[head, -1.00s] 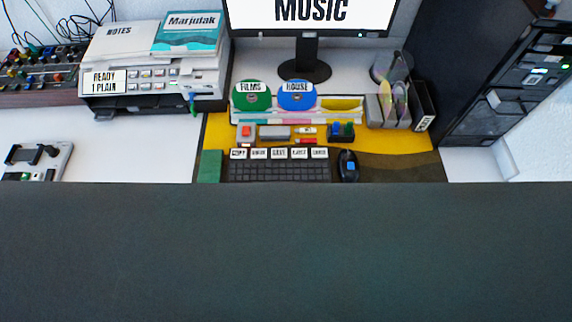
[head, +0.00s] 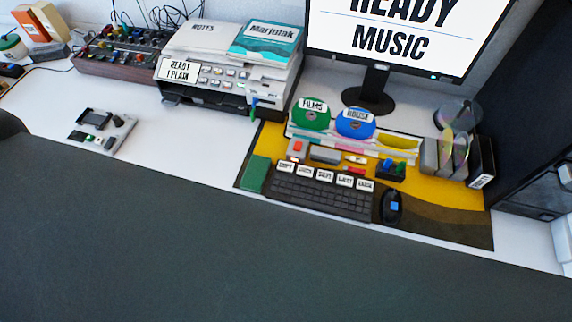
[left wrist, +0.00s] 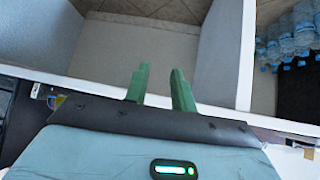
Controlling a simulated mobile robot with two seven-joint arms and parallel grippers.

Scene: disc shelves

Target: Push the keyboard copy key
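The dark keyboard (head: 318,196) lies on the yellow and brown desk mat in the head view, right of centre. A row of white labelled keys stands along its back edge. The leftmost key, the copy key (head: 286,167), appears to read COPY; the small print is blurred. My left gripper (left wrist: 160,70) shows only in the left wrist view. Its two green fingers are apart with nothing between them, and the keyboard is not in that view. My right gripper is in neither view.
A black mouse (head: 391,207) lies right of the keyboard and a green block (head: 255,174) left of it. Behind stand green and blue discs, a monitor (head: 400,30) and a printer (head: 215,75). Water bottles (left wrist: 290,38) show in the wrist view.

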